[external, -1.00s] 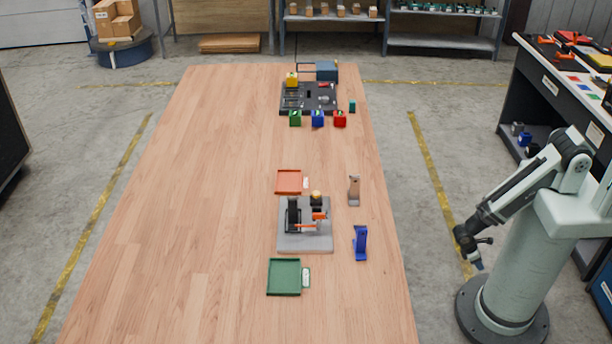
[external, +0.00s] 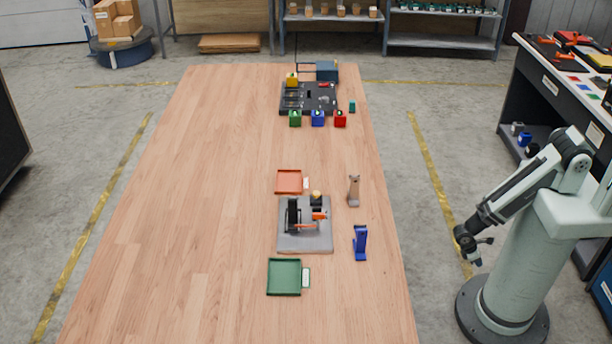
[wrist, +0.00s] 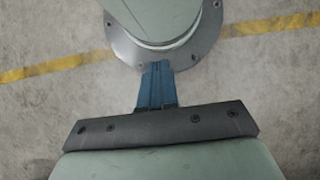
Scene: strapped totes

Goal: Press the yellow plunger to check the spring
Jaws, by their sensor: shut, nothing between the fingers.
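A small yellow-topped knob (external: 316,194) stands on a dark post at the back of a grey fixture (external: 305,243) on the wooden table. A yellow block (external: 292,77) also sits on the dark panel at the far end. Both are small, and I cannot tell for sure which is the plunger. My gripper (external: 478,262) hangs low beside my base, off the table's right side, far from both. In the wrist view its blue fingers (wrist: 157,85) are together and empty, above the concrete floor.
The grey fixture carries a black upright and an orange lever (external: 319,216). Around it are a red tray (external: 289,182), a green tray (external: 284,277), a brown stand (external: 353,190) and a blue stand (external: 360,242). The table's left half is clear.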

